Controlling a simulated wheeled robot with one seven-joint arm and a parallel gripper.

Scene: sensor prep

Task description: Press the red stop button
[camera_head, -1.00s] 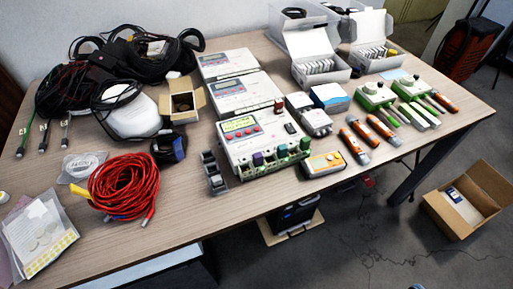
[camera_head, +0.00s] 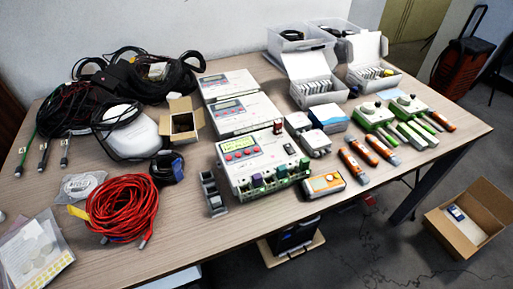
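A white control unit (camera_head: 259,168) stands near the middle of the table, with a lit greenish display (camera_head: 238,144) and a row of red buttons (camera_head: 239,154) below it. Several coloured connectors line its front edge. Two similar white units, one at the middle (camera_head: 240,113) and one at the back (camera_head: 226,85), stand behind it with small red marks on their panels. The button labels are too small to read, so I cannot tell which one is the stop button. My gripper is not in view.
The wooden table (camera_head: 180,240) holds a red cable coil (camera_head: 122,207), black cables (camera_head: 75,105), an open small carton (camera_head: 182,122), an orange-faced meter (camera_head: 325,184) and orange-ended tools (camera_head: 381,149). Clear bins (camera_head: 300,45) stand at the back. An open cardboard box (camera_head: 470,222) is on the floor.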

